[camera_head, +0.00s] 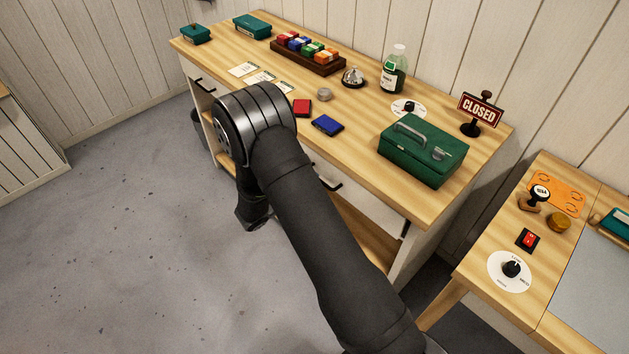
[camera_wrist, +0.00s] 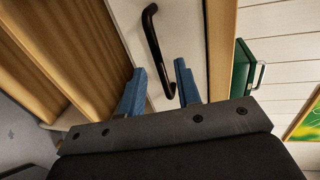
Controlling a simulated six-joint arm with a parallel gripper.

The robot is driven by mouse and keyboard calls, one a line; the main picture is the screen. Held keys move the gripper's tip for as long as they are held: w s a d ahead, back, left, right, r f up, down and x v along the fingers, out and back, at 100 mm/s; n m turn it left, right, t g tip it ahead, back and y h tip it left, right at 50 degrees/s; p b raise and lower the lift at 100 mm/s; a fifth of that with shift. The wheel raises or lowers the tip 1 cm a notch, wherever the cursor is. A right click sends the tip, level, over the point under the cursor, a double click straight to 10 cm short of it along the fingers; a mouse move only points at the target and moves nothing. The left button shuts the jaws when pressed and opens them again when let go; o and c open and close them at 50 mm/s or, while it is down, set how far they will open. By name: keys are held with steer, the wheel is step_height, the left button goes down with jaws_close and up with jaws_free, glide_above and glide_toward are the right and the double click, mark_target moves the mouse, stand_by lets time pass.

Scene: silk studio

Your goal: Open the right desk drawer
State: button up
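The right desk drawer has a white front (camera_head: 378,208) under the desk top, partly hidden by my arm in the head view. It looks shut. Its black bar handle (camera_head: 331,186) shows just past my arm. In the wrist view the handle (camera_wrist: 153,42) stands out from the white drawer front (camera_wrist: 184,25). My gripper (camera_wrist: 158,67) is open, with its two blue fingers apart. The lower end of the handle shows between the fingers, nearer the right one; contact cannot be told. The gripper's fingers are hidden in the head view.
The wooden desk top (camera_head: 360,155) carries a green cash box (camera_head: 424,150), a blue pad (camera_head: 327,125) and a closed sign (camera_head: 480,112). The left drawer handle (camera_head: 203,87) is at the far end. Open grey floor (camera_head: 130,230) lies in front. A side table (camera_head: 480,265) stands at right.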

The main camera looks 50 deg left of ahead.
steer(key=shift+x, duration=1.2)
jaws_close()
steer(key=shift+s, duration=0.15)
steer(key=f+v, duration=0.3)
steer(key=v, duration=1.1)
steer(key=s+f+v, duration=0.1)
steer(key=f+v, duration=0.2)
steer(key=v, duration=1.2)
steer(key=shift+s, duration=0.4)
jaws_free()
